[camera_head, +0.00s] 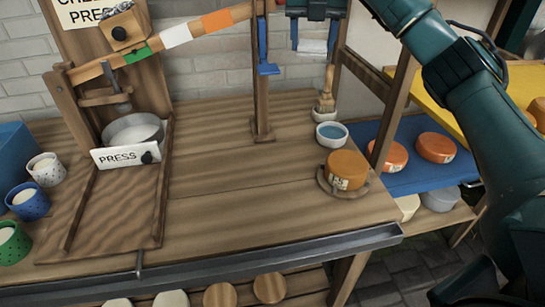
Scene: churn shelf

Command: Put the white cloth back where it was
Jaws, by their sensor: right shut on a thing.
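The white cloth (313,47) hangs at the top of the head view, between the two blue fingers of my right gripper (313,36). My right gripper is shut on the cloth and holds it over the back of the wooden bench (220,190), near the brick wall. My right arm reaches in from the right. The upper part of the gripper is cut off by the picture edge. My left gripper is not in view.
A wooden press with a metal bowl (132,130) stands left, under a striped lever (177,37). A brush (326,92), a blue-filled bowl (332,134) and a cheese wheel (347,169) stand at the right. Cups line the left edge. The bench's middle is clear.

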